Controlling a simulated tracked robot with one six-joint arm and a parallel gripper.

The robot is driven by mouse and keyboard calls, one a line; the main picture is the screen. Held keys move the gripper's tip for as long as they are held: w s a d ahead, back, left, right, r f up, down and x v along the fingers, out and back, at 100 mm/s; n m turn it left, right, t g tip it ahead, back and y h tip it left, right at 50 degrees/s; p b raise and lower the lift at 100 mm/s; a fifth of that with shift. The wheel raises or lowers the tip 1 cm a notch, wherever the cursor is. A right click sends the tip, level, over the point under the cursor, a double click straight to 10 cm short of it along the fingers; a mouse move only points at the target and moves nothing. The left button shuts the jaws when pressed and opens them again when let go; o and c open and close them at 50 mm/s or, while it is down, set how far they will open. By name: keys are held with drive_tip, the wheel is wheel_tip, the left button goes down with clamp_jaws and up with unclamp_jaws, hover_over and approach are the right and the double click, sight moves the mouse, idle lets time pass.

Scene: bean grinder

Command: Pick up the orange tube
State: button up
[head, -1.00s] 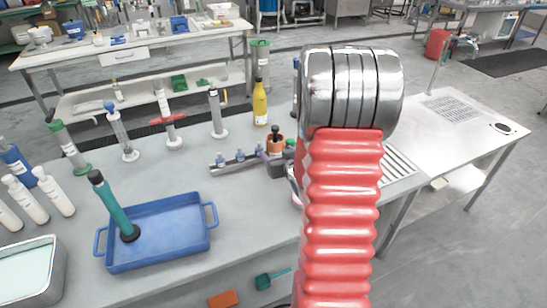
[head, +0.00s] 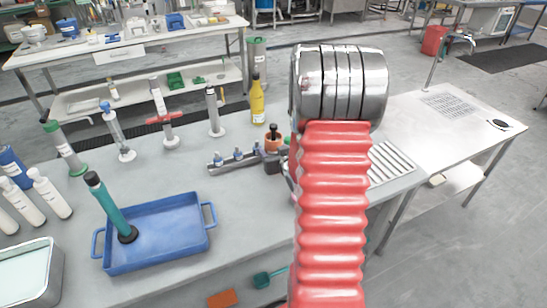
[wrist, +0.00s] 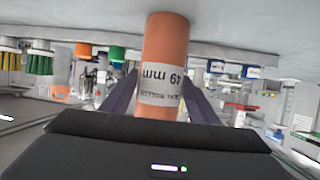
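The orange tube (wrist: 165,50) with a white label reading "49 mm" stands large in the middle of the wrist view, its print upside down. My gripper (wrist: 162,88) has its two dark fingers spread, one on each side of the tube. Whether either finger touches it cannot be seen clearly. My gripper's body hides the tube's lower part in the picture. In the head view an orange object (head: 273,143) with a black top stands left of my silver wrist joint. My gripper's fingers are hidden there behind my red arm.
A grey rack (head: 227,160) with small blue-capped items lies left of the orange object. A yellow bottle (head: 257,103) and several cylinders stand behind. A blue tray (head: 168,240) holds a teal cylinder (head: 110,207). The bench's middle is mostly clear.

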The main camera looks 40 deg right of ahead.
sight(275, 127)
drive_tip(key=c, duration=0.8)
drive_tip(key=shift+c, duration=0.2)
drive_tip(key=shift+r, duration=0.1)
drive_tip(key=shift+r, duration=4.95)
